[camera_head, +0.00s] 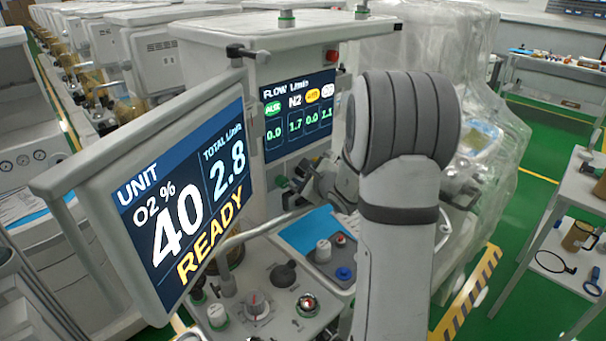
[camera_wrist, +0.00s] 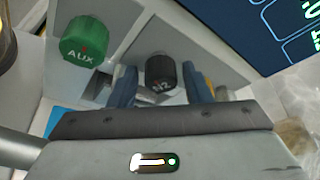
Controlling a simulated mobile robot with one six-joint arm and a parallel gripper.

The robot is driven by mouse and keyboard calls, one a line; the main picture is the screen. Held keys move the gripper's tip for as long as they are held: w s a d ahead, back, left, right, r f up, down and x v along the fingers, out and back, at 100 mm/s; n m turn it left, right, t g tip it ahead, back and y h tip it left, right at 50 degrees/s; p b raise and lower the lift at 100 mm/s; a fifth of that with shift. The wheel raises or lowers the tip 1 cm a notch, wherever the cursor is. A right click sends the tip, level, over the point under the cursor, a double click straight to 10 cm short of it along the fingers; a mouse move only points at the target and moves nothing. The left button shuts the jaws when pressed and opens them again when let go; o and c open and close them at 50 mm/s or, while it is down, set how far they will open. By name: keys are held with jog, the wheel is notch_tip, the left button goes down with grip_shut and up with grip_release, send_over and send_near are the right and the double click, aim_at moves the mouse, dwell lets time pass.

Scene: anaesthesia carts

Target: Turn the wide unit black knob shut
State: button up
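The black knob (camera_wrist: 160,72), marked N2, shows in the wrist view on the pale panel of the unit. My gripper (camera_wrist: 158,76) is open, with one finger on each side of this knob. A gap shows between the left finger and the knob; the right finger is closer, and I cannot tell whether it touches. In the head view my arm hides most of the gripper and the black knob cannot be made out. The flow screen (camera_head: 298,112) reads N2 1.7, with two other readings at 0.0 and one near 1.1.
A green AUX knob (camera_wrist: 88,40) sits left of the black knob. The tilted UNIT monitor (camera_head: 185,195) reads O2 40, total 2.8, READY. A lower panel with several knobs (camera_head: 255,305) is in front.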

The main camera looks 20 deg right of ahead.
jog(key=c, duration=0.7)
jog(key=shift+a, duration=0.3)
jog(key=shift+c, duration=0.3)
jog(key=shift+d, duration=0.2)
jog(key=shift+s+f, duration=0.1)
